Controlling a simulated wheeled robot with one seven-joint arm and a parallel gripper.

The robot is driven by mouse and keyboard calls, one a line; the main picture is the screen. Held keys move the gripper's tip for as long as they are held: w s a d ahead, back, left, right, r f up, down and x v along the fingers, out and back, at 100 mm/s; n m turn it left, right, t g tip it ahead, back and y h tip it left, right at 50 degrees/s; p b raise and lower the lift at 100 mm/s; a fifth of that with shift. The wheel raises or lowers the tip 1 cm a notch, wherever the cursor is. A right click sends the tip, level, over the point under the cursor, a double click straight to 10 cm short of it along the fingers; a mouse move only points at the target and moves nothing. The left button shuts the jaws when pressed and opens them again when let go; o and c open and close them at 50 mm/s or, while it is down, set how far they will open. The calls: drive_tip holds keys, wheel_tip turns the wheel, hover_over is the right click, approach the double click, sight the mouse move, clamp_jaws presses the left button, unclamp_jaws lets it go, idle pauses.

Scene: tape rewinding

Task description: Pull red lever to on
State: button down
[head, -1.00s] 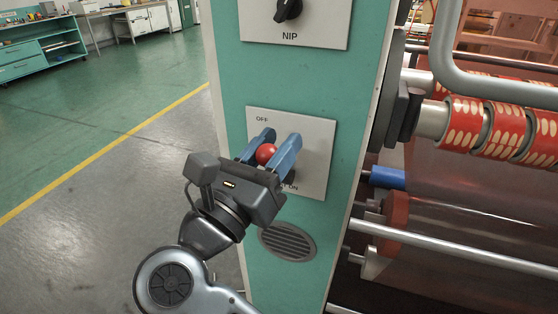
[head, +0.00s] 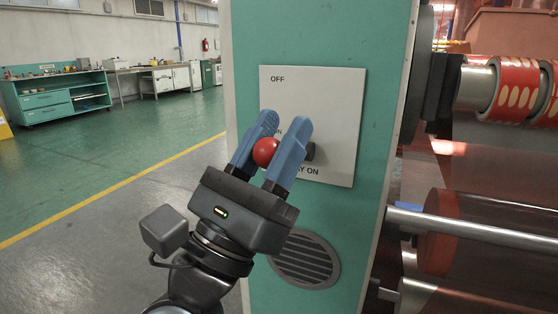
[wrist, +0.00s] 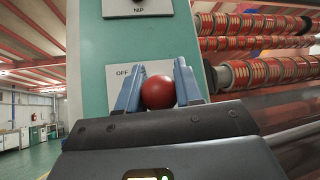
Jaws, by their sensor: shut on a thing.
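The red lever's ball knob (head: 265,152) sits between the two blue fingers of my gripper (head: 267,149). My gripper is shut on it, in front of the lower part of the white switch plate (head: 335,110). "OFF" is printed at the plate's top left, and "ON" shows at its lower edge, partly hidden by a finger. A dark lever pivot (head: 309,151) shows just right of the fingers; most of the lever's shaft is hidden. In the wrist view the red knob (wrist: 158,91) is between the fingers (wrist: 160,88).
The plate is on a teal machine column (head: 245,60) with a round vent (head: 304,259) below. Rollers with red patterned tape (head: 516,88) and a metal bar (head: 470,233) lie to the right. Open floor (head: 95,200) is at the left.

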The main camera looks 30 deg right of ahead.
drive_tip(key=shift+s+a+f+b, duration=0.2)
drive_tip(key=shift+f+b, duration=0.35)
drive_tip(key=shift+b, duration=0.2)
drive_tip(key=c, duration=0.8)
unclamp_jaws()
drive_tip(key=shift+o, duration=0.2)
drive_tip(key=v, duration=0.7)
drive_tip(key=shift+a+f, duration=0.2)
drive_tip(key=shift+a, duration=0.1)
drive_tip(key=shift+s, duration=0.1)
